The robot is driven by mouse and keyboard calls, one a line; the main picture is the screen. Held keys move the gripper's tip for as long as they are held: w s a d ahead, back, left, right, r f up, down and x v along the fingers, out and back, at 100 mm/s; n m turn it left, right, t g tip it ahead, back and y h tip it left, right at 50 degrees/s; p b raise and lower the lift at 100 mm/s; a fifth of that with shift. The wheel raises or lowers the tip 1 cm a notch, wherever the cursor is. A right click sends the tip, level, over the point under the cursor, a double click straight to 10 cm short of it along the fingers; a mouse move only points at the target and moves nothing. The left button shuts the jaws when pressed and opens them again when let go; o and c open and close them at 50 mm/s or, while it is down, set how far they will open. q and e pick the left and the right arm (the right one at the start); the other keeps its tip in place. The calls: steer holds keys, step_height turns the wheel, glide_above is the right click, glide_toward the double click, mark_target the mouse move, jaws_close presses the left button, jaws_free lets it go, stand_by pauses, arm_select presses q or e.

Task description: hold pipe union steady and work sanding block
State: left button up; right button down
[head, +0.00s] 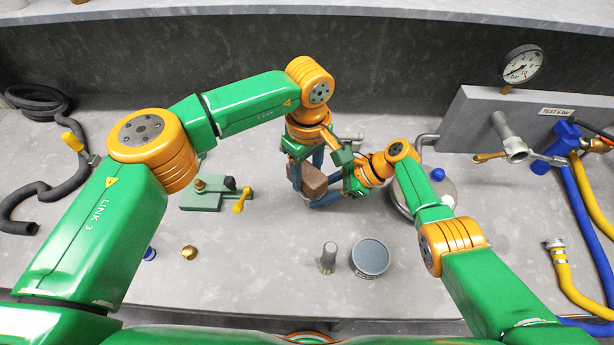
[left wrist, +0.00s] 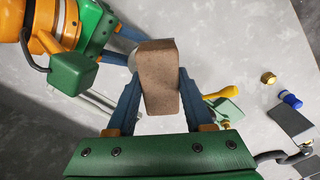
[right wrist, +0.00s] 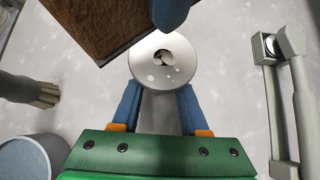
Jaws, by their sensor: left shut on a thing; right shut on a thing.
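The sanding block (head: 309,184) is a brown block held between the blue fingers of my left gripper (head: 303,178). It fills the middle of the left wrist view (left wrist: 159,75) and enters the right wrist view at the top (right wrist: 90,25). The pipe union (right wrist: 150,72) is a pale round metal piece with a hole through its middle. My right gripper (right wrist: 158,92) is shut on it, a finger at each side. In the head view the union is mostly hidden by the block and fingers. The block is close beside the union; I cannot tell if they touch.
A green clamp (head: 203,198) stands left of the grippers, with a brass fitting (head: 189,252) nearer the front. A grey cylinder (head: 328,259) and round tin (head: 370,257) stand in front. A silver vessel (head: 447,187) is behind my right arm. Hoses (head: 562,280) lie far right.

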arm_select(q)
steer(key=shift+f, duration=0.15)
steer(key=shift+f, duration=1.25)
steer(key=shift+f, duration=0.75)
steer(key=shift+r, duration=0.15)
steer(key=shift+w+d, duration=0.25)
steer(key=shift+w, duration=0.2)
steer(key=shift+s+a, duration=0.25)
steer(key=shift+s, duration=0.25)
